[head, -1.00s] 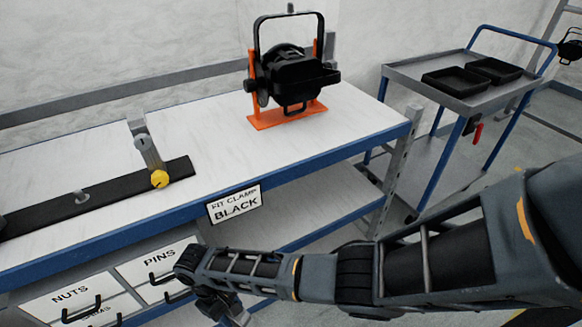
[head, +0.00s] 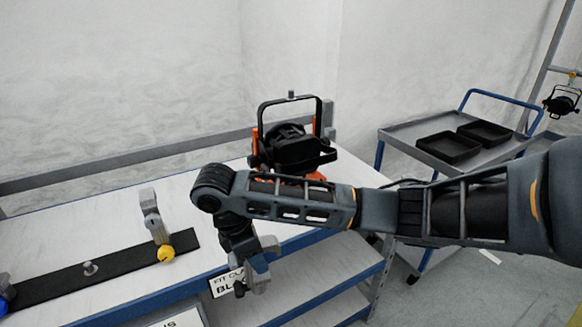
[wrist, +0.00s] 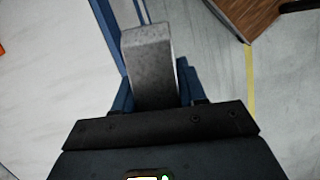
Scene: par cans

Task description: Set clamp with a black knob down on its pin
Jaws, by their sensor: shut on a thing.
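My gripper (head: 246,268) points down by the bench's front edge, shut on a grey metal clamp (head: 266,246). In the wrist view the clamp (wrist: 150,62) sticks out beyond the jaws as a grey block. Its knob cannot be told apart from my dark fingers. A black par can (head: 291,150) stands in an orange stand on the bench, with a short upright pin (head: 291,95) on top of its yoke; nothing is on this pin. My forearm hides the stand's lower part. The clamp is apart from the pin, lower and nearer.
A black strip (head: 60,286) on the bench (head: 110,215) carries a clamp with a yellow knob (head: 166,253), a bare stub (head: 90,268) and a blue knob (head: 6,292) at the picture edge. A grey trolley (head: 400,138) with black trays stands right. A partly hidden label (head: 226,284) hangs on the bench front.

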